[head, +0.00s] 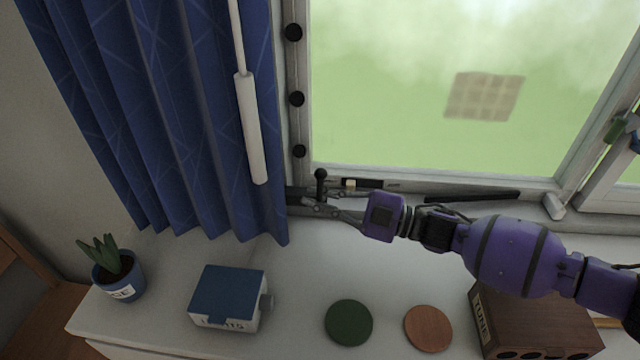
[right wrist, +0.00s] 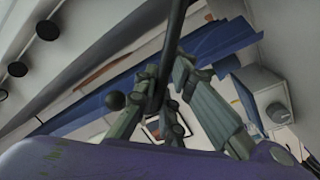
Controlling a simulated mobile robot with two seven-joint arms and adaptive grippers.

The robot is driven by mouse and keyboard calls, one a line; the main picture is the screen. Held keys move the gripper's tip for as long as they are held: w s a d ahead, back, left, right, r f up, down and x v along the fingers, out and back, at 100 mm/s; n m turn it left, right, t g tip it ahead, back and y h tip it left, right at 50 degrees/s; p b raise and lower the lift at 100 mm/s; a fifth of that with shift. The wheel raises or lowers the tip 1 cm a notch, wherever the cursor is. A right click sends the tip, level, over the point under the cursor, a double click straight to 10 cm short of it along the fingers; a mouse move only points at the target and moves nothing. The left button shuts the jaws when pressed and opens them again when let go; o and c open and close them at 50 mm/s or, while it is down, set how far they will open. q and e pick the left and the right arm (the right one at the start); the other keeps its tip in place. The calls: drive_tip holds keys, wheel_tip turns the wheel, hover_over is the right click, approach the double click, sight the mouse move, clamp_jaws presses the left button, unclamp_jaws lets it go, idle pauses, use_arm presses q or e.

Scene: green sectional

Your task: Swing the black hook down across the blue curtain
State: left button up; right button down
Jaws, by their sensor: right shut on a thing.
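The blue curtain (head: 185,110) hangs in folds at the left of the window; its right edge reaches my right gripper's fingertips. It also shows as a blue band in the right wrist view (right wrist: 225,42). The black hook (head: 320,180) stands upright at the sill, with a round knob on its end. My right gripper (head: 300,203) comes in from the right, low along the sill, and is shut on it. In the right wrist view a dark bar (right wrist: 172,50) runs between the fingers (right wrist: 165,95), and a black knob (right wrist: 115,100) lies beside one finger. My left gripper is not in view.
A white wand (head: 252,130) hangs before the curtain. Black knobs (head: 296,98) line the window frame. On the ledge below stand a potted plant (head: 118,275), a blue-topped box (head: 228,297), green (head: 349,322) and brown (head: 428,328) discs, and a wooden radio (head: 535,325).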

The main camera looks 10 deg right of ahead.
drive_tip(key=shift+s+f+n, duration=0.2)
drive_tip(key=shift+f+n, duration=0.05)
drive_tip(key=shift+n, duration=0.15)
drive_tip(key=c, duration=1.8)
unclamp_jaws()
drive_tip(key=v, duration=1.2)
